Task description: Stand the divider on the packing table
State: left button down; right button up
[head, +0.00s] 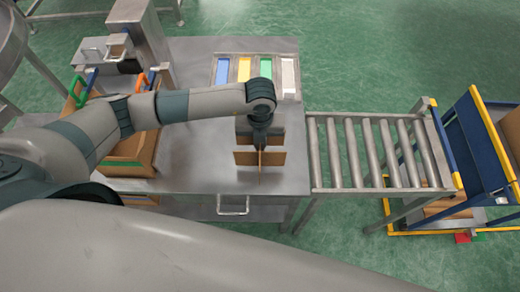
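The divider (245,158) is brown, with crossing upright panels. It is at the front right part of the grey metal packing table (185,170). My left gripper (261,143) points down onto the top of the divider, at its middle, and appears shut on it. The fingertips are partly hidden by the panels. The divider looks upright; I cannot tell whether its lower edge touches the table or hangs just above it. My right gripper is out of view.
A tray (257,57) with blue, yellow, green and pale strips lies at the table's back. A roller conveyor (375,150) adjoins the right edge. A brown-lined bin (130,168) and a metal machine (150,45) stand left. A blue and yellow cart (465,140) is far right.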

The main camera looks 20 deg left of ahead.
pick_arm(q)
jog(key=shift+f+b, duration=0.55)
jog(key=shift+f, duration=0.8)
jog(key=shift+f, duration=0.15)
jog(key=c, duration=2)
grip_release()
jog(key=shift+r, duration=0.2)
jog(key=shift+r, duration=0.1)
